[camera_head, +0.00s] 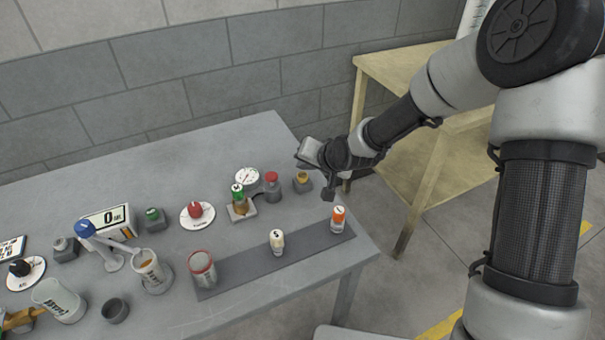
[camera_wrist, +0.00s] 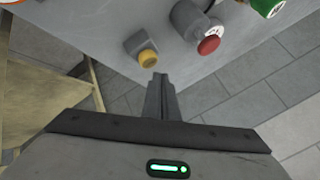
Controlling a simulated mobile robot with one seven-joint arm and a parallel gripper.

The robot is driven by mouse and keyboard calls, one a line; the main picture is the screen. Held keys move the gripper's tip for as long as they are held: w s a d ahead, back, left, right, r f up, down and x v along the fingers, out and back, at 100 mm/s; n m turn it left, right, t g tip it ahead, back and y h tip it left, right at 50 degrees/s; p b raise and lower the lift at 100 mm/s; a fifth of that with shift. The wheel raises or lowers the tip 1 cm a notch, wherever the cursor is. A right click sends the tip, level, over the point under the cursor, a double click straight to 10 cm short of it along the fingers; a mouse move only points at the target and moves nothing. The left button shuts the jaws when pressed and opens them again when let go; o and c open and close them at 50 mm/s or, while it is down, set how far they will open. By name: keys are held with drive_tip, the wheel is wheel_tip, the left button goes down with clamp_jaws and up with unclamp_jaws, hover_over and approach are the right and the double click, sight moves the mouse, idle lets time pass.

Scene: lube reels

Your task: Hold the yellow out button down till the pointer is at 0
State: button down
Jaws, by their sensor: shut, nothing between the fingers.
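The yellow button (camera_head: 302,176) sits on a small grey block near the table's far right corner. In the wrist view the yellow button (camera_wrist: 148,58) is just beyond my fingertips and slightly left. My gripper (camera_head: 328,193) is shut and empty, its fingers pointing down beside the button, to its right. In the wrist view my gripper (camera_wrist: 160,78) shows its fingers together, apart from the button. A round white gauge (camera_head: 246,178) stands left of the button. Its pointer is too small to read.
A red-topped button (camera_head: 271,180) stands between gauge and yellow button; it shows in the wrist view too (camera_wrist: 209,45). A green-topped bottle (camera_head: 238,196) stands on a small stand. An orange-topped bottle (camera_head: 338,219) sits on the dark strip (camera_head: 235,271) in front. A wooden table (camera_head: 440,75) stands behind right.

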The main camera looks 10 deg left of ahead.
sight(306, 178)
drive_tip(key=shift+r+p, duration=1.55)
drive_tip(key=shift+r, duration=0.8)
drive_tip(key=shift+d+r, duration=0.1)
drive_tip(key=s+d+r+n+h+p, duration=0.1)
drive_tip(key=s+d+r+h+p, duration=0.15)
drive_tip(key=s+d+r, duration=0.45)
drive_tip(key=s+d+r+h+p, duration=0.2)
drive_tip(key=d+r+h, duration=0.1)
drive_tip(key=d+r, duration=0.8)
drive_tip(key=s+d+r, duration=0.2)
drive_tip(key=s+r, duration=0.1)
drive_tip(key=s, duration=0.3)
drive_tip(key=s+d+r+p, duration=0.1)
drive_tip(key=s+d+r, duration=0.2)
drive_tip(key=s, duration=0.4)
drive_tip(key=s+d+r+g+p, duration=0.1)
drive_tip(key=s+d+r, duration=0.2)
drive_tip(key=s, duration=0.3)
drive_tip(key=shift+s+d+r+m+h, duration=0.15)
drive_tip(key=shift+s+r+m+h, duration=0.2)
drive_tip(key=shift+r, duration=0.3)
